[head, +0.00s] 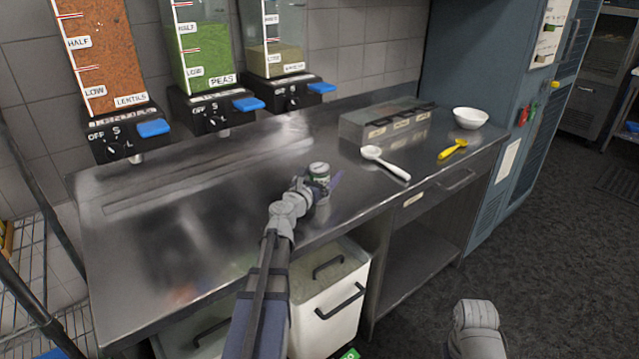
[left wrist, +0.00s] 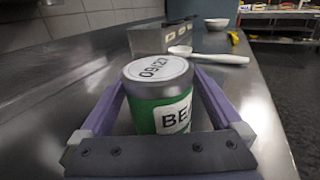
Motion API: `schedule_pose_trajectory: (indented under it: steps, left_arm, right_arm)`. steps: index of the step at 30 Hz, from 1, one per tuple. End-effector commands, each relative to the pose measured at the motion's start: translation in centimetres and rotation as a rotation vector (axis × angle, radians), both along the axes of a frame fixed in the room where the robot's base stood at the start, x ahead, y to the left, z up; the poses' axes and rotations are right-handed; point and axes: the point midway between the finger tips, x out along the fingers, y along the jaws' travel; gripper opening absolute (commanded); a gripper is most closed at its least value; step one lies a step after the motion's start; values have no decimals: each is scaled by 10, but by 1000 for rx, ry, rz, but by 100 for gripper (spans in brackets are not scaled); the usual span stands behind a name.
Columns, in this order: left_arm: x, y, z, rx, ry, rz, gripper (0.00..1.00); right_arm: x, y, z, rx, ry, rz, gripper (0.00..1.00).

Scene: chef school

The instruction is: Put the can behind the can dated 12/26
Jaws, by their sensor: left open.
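A can (head: 319,169) with a green label stands upright on the steel counter (head: 215,240) near its front edge. In the left wrist view the can (left wrist: 158,95) has 09/27 on its pale lid and the letters "BE" on its side. My left gripper (head: 322,186) is open, with its purple fingers on either side of the can. Small gaps seem to show between fingers and can, but contact is hard to tell. No can dated 12/26 shows in either view. My right gripper is out of view; only part of my right arm shows at bottom right.
Dispensers of lentils (head: 105,60), peas (head: 205,65) and another grain (head: 275,60) hang above the counter's back. A labelled metal container (head: 365,128), white ladle (head: 385,162), yellow scoop (head: 452,150) and white bowl (head: 470,118) are to the right. The counter's left is clear.

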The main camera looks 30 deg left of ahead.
Motion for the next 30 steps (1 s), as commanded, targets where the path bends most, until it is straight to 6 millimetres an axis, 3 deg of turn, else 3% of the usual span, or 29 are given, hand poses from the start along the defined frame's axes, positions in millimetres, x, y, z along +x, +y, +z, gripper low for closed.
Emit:
schedule_pose_trajectory:
  steps: [8, 30]
  left_arm:
    - [5, 0, 0, 0, 0, 0, 98]
    - [4, 0, 0, 0, 0, 1, 14]
  right_arm:
    - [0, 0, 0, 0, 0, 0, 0]
    - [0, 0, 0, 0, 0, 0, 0]
